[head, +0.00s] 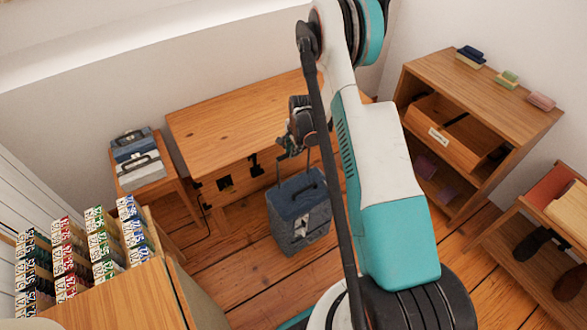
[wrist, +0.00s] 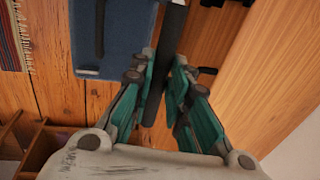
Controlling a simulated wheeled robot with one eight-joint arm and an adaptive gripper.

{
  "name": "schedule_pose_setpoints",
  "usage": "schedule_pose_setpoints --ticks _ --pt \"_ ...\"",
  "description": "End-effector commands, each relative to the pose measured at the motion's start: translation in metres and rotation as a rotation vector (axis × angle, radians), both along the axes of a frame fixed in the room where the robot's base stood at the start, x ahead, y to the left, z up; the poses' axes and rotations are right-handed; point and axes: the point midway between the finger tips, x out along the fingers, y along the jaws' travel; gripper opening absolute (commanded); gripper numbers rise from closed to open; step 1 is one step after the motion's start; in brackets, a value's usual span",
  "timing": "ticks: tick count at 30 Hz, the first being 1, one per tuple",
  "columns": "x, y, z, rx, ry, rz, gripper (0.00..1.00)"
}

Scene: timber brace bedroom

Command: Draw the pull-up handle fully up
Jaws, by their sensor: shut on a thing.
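A blue-grey suitcase (head: 299,214) stands upright on the wooden floor, in front of the wooden table. Its blue top, with a dark carry handle, shows in the wrist view (wrist: 128,45). Thin rods (head: 278,172) rise from the suitcase top toward my gripper (head: 293,146). In the wrist view, my gripper (wrist: 157,82) has its teal fingers shut on the dark bar of the pull-up handle (wrist: 170,35), above the suitcase. My arm and the gripper hide most of the bar in the head view.
The wooden table (head: 225,115) stands close behind the suitcase. A stool with cases (head: 145,178) is at left. A shelf unit (head: 480,95) with an open drawer and a shoe bench (head: 540,235) are at right. A rack of colourful boxes (head: 75,250) is front left.

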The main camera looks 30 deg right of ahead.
Motion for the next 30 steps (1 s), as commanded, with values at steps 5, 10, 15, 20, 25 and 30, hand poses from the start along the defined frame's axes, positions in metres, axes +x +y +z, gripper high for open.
schedule_pose_setpoints --ticks 5,10,15,20,25,30 --pt "0.001 0.0 0.006 -0.001 -0.001 0.0 0.0" --pt "0.001 0.0 0.011 -0.001 -0.001 0.0 0.0" --pt "0.001 0.0 0.015 -0.001 -0.001 0.0 0.0" --pt "0.001 0.0 0.02 -0.001 -0.001 0.0 0.0" --pt "0.001 0.0 0.024 -0.001 -0.001 0.0 0.0" --pt "0.001 0.0 0.029 -0.001 -0.001 0.0 0.0"
